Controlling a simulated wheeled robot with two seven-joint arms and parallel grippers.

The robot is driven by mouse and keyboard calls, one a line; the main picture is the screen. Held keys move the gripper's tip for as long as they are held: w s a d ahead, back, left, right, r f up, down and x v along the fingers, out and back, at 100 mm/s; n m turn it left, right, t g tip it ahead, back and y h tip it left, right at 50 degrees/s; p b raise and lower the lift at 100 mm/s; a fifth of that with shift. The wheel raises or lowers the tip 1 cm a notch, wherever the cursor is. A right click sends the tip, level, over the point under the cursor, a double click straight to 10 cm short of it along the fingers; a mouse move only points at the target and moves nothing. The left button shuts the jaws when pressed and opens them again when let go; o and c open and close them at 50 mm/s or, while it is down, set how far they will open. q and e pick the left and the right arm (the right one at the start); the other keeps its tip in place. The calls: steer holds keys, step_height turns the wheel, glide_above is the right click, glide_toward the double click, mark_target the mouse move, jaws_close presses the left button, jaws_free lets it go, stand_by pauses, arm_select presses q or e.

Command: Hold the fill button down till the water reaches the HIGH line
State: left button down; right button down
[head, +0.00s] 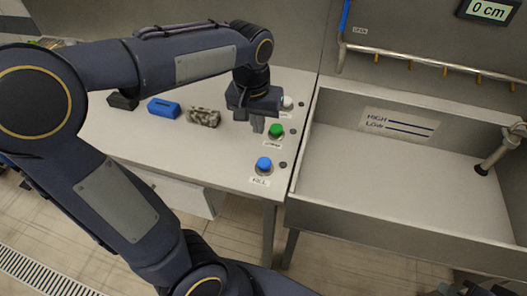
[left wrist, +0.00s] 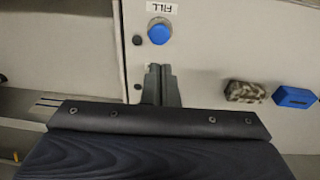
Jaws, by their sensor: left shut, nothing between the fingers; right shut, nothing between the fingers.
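The blue FILL button (head: 264,165) is on the bench's right front corner, with its label in front. It also shows in the left wrist view (left wrist: 159,33). My left gripper (head: 258,126) is shut and empty, pointing down beside the green button (head: 275,131), behind the FILL button and apart from it. Its closed fingers (left wrist: 160,70) show below the blue button in the left wrist view. The sink (head: 400,185) shows a bare floor and no visible water. Its back wall has a plate with HIGH and LOW lines (head: 400,124). The display (head: 489,10) reads 0 cm. My right gripper's fingers are not seen.
A blue block (head: 163,108) and a camouflage-patterned block (head: 203,117) lie left on the bench. A pipe (head: 430,62) runs above the sink. A fitting (head: 497,152) is at its right.

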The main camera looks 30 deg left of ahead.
mark_target(263, 163)
arm_select(q)
steer(key=f, duration=0.4)
steer(key=w+f, duration=0.1)
steer(key=f, duration=0.9)
steer(key=shift+w+d, duration=0.1)
steer(key=shift+w, duration=0.1)
